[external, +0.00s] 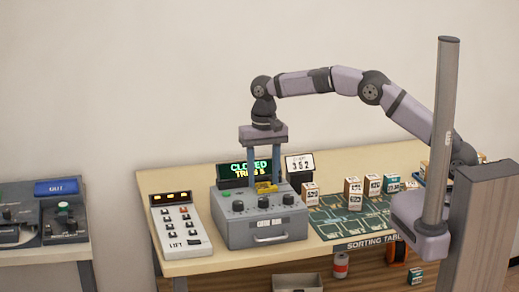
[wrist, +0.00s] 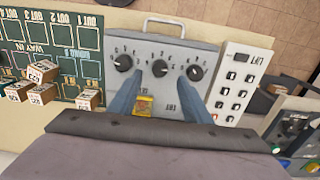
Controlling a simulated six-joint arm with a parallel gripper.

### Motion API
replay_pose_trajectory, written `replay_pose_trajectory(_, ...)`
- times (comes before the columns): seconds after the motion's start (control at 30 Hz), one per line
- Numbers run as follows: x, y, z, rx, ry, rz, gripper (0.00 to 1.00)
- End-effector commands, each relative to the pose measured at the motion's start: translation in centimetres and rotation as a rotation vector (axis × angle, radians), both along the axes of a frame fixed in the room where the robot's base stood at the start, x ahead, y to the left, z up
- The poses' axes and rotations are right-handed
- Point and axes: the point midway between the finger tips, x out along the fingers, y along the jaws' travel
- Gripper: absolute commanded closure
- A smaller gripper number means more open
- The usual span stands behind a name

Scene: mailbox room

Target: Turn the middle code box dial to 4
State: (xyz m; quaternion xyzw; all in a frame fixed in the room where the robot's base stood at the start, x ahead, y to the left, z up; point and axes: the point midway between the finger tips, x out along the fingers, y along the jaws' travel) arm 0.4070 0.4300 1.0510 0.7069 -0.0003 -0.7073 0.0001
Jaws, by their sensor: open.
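The grey code box (external: 262,232) stands on the table with three dark dials along its sloped top and a handle on its front. Its middle dial (external: 263,202) also shows in the wrist view (wrist: 159,68), where the box appears upside down. The dial's setting is too small to read. My gripper (external: 264,182) points down over the back part of the box, its two blue-grey fingers apart with nothing between them.
A yellow piece (external: 266,187) sits on the box behind the dials. A lit sign (external: 245,170) and a card reading 352 (external: 300,163) stand behind. A lift keypad (external: 180,225) is left; small labelled boxes (external: 354,190) stand on the green sorting mat (external: 335,222) to the right.

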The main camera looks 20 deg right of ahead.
Motion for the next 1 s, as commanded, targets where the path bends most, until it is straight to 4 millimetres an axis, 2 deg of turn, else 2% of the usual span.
replay_pose_trajectory(0.3, -0.1, -0.2, -3.8, -0.002, 0.002, 0.000, 0.55)
replay_pose_trajectory(0.5, 0.0, -0.1, -5.6, -0.001, 0.001, 0.000, 0.55)
replay_pose_trajectory(0.87, 0.0, -0.1, -6.3, 0.001, 0.000, 0.000, 0.55)
replay_pose_trajectory(0.9, 0.0, -0.1, -6.3, 0.001, 0.000, 0.000, 0.60)
replay_pose_trajectory(1.0, 0.0, -0.1, -6.3, 0.001, 0.000, 0.000, 0.84)
